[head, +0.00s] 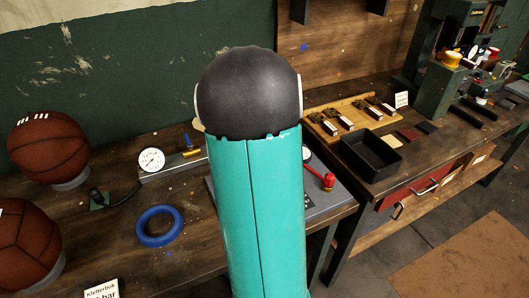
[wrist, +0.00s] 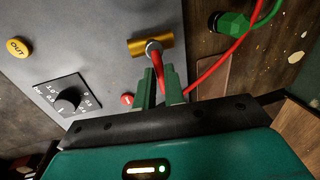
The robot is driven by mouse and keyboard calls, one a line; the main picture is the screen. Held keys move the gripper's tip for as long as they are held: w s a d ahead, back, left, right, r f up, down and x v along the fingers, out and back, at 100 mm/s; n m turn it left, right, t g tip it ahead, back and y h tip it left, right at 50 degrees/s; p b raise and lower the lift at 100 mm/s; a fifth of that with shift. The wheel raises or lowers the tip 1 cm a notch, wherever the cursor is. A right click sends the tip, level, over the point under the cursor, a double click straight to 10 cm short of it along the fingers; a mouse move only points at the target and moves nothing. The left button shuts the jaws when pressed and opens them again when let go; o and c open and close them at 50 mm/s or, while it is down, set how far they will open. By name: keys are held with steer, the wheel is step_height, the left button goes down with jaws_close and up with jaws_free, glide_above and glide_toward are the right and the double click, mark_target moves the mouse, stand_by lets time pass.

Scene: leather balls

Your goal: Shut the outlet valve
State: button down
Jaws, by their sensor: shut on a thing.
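In the wrist view, a brass valve body (wrist: 168,45) with a round silver nut sits on a grey panel. A red lever (wrist: 158,72) runs from the nut down between the two green fingers of my gripper (wrist: 161,92). The fingers are shut on this lever, one on each side. In the head view my turquoise arm hides my gripper and most of the grey panel (head: 333,204).
A black dial knob (wrist: 68,100) and a red button (wrist: 127,100) are on the panel. A red hose (wrist: 232,55) and a green fitting (wrist: 232,23) lie to the right. The bench holds a gauge (head: 151,160), a blue ring (head: 159,226), basketballs (head: 48,146) and a black tray (head: 371,158).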

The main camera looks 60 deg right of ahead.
steer(key=shift+m, duration=0.3)
steer(key=c, duration=1.5)
jaws_free()
steer(key=r, duration=0.4)
steer(key=s+a+r, duration=0.1)
steer(key=r, duration=0.4)
steer(key=s+r, duration=0.1)
steer(key=r, duration=0.3)
steer(key=shift+s+a+r, duration=0.2)
steer(key=shift+a+r, duration=0.05)
steer(key=shift+r, duration=0.05)
